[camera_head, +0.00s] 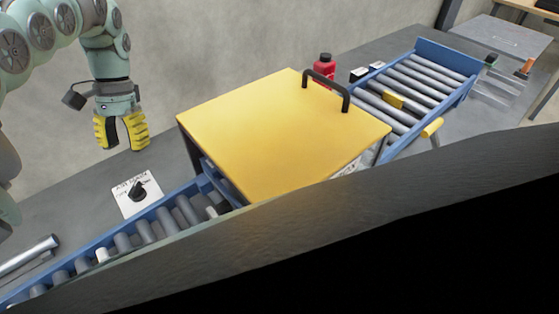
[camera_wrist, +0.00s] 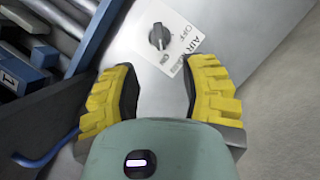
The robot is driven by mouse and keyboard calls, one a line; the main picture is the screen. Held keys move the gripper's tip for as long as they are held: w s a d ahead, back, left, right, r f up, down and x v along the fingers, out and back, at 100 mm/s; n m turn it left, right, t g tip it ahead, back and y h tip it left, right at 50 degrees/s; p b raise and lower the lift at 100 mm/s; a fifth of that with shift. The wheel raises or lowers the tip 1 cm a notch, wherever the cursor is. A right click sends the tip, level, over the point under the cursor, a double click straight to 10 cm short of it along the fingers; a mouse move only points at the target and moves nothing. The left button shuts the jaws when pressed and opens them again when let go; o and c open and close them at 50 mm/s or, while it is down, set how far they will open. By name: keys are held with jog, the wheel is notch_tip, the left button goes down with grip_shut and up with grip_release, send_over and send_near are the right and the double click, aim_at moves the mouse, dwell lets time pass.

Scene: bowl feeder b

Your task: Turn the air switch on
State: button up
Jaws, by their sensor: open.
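The air switch is a black rotary knob (camera_head: 138,190) on a white label plate (camera_head: 149,204) on the grey bench, at the left in the head view. My gripper (camera_head: 123,143) hangs above and slightly behind it, with yellow ribbed fingers pointing down. In the wrist view the knob (camera_wrist: 159,37) shows just beyond the fingertips, near the middle between them. Its plate (camera_wrist: 178,65) reads AIR and OFF, with ON at the other side. My gripper (camera_wrist: 165,80) is open and empty, apart from the knob. The exact knob pointing is hard to read.
A blue-framed roller conveyor (camera_head: 160,225) runs just in front of the switch. A yellow cover box (camera_head: 275,125) with a black handle stands to its right. A red bottle (camera_head: 323,71) stands behind the box.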

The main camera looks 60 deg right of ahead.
jog(key=shift+v, duration=1.05)
jog(key=shift+d, duration=0.15)
